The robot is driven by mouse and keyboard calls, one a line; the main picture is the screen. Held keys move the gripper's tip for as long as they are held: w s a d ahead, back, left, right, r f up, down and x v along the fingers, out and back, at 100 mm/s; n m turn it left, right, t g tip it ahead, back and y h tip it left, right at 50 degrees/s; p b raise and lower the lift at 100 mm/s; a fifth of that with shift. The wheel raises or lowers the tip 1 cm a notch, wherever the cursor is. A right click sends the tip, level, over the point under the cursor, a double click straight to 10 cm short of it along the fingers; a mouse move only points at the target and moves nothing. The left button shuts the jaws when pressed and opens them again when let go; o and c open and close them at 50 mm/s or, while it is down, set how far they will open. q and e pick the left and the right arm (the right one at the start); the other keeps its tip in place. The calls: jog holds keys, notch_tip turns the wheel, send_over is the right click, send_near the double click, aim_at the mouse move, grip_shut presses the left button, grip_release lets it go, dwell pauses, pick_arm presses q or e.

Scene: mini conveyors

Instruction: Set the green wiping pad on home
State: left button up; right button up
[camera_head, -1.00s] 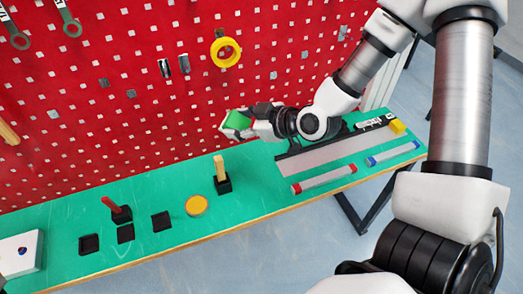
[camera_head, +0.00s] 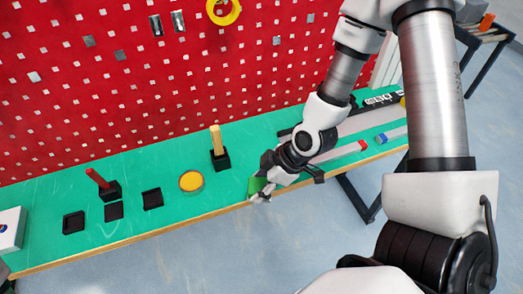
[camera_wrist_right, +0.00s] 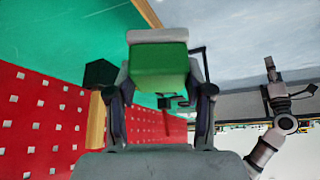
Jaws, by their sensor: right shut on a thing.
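The green wiping pad (camera_head: 257,185) is a small green block held in my right gripper (camera_head: 264,187), just above or at the front edge of the green bench. In the right wrist view the pad (camera_wrist_right: 160,68) sits between the two fingers, with a pale layer (camera_wrist_right: 163,36) along its far side. Whether it touches the bench I cannot tell. No place marked home can be made out. In the right wrist view another arm, seemingly my left, stands at the right with its gripper (camera_wrist_right: 276,88) small and unclear.
The green bench (camera_head: 226,190) carries a yellow disc (camera_head: 191,181), a wooden peg (camera_head: 216,140) in a black block, a red peg (camera_head: 97,178) and black square pads (camera_head: 152,199). Conveyor strips (camera_head: 345,153) lie right of my gripper. A red pegboard (camera_head: 130,110) stands behind.

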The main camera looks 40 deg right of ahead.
jog(key=w+b, duration=0.1)
jog(key=b, duration=0.1)
jog(key=w+d+f+b, duration=0.1)
jog(key=b, duration=0.2)
jog(key=shift+d, duration=0.1)
jog(key=shift+w+d+r+p, duration=0.4)
jog(key=shift+r+p, duration=0.25)
jog(key=shift+r, duration=0.05)
jog(key=shift+w+d+f+p, duration=0.15)
jog(key=shift+w+d+p, duration=0.15)
jog(key=shift+w+d, duration=0.4)
jog(key=w+d, duration=0.1)
jog(key=w+b, duration=0.1)
jog(key=w+d+f, duration=0.1)
jog(key=w, duration=0.1)
jog(key=shift+d+f, duration=0.1)
jog(key=shift+d, duration=0.2)
notch_tip(320, 180, down, 4)
jog(key=b, duration=0.3)
jog(key=shift+r, duration=0.4)
jog(key=shift+c, duration=0.5)
pick_arm(q)
notch_tip(320, 180, down, 9)
